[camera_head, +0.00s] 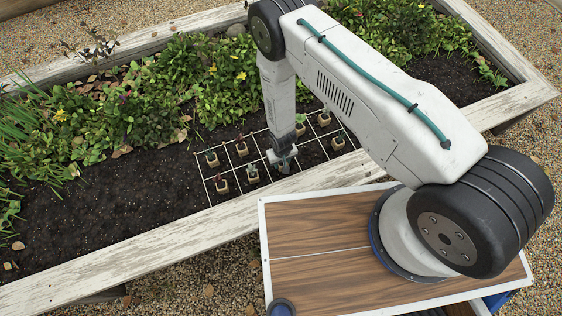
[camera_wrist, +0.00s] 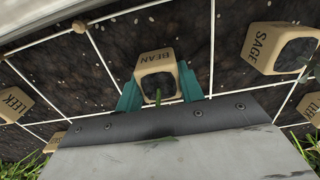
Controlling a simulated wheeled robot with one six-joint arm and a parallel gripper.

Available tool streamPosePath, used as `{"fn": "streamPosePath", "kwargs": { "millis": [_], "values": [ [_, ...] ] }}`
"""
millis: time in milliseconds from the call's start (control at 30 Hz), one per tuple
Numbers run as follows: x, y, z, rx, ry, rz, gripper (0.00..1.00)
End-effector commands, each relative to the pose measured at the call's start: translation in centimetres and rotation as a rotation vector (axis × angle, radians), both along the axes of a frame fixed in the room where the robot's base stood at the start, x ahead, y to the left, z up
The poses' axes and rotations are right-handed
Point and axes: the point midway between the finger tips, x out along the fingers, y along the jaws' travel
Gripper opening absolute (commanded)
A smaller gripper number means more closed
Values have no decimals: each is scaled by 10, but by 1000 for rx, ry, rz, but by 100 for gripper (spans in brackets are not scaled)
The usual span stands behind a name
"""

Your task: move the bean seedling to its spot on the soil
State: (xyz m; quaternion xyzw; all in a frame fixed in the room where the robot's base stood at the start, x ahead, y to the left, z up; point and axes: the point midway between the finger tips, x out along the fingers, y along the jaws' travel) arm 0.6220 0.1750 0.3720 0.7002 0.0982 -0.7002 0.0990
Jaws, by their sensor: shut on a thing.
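The bean seedling is a small tan pot labelled BEAN (camera_wrist: 155,62), with dark soil and a green stem partly hidden by my wrist. In the wrist view it sits between the two teal fingers of my gripper (camera_wrist: 160,90), which is shut on it. In the head view my gripper (camera_head: 283,160) points down over the white grid on the dark soil (camera_head: 110,185), near the grid's front edge. The bean pot is hard to make out there. I cannot tell whether its base touches the soil.
In the wrist view a SAGE pot (camera_wrist: 262,45) stands to the right and a LEEK pot (camera_wrist: 13,102) to the left. More seedling pots (camera_head: 222,186) stand in the grid cells. A weathered white plank (camera_head: 130,250) edges the bed; leafy plants grow behind the grid.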

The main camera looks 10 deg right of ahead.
Motion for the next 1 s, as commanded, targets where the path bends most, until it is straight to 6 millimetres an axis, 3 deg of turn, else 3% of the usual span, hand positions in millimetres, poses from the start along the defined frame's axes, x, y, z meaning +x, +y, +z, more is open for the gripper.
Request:
{"fn": "streamPosePath", "kwargs": {
  "millis": [67, 100, 167, 567, 1000],
  "values": [
    [0, 0, -2, 0, 1, 0, 15],
    [0, 0, -3, 0, 1, 0, 43],
    [0, 0, -2, 0, 1, 0, 59],
    [1, 1, 6, 1, -2, 0, 59],
    [1, 1, 93, 2, -2, 1, 59]
  ]
}}
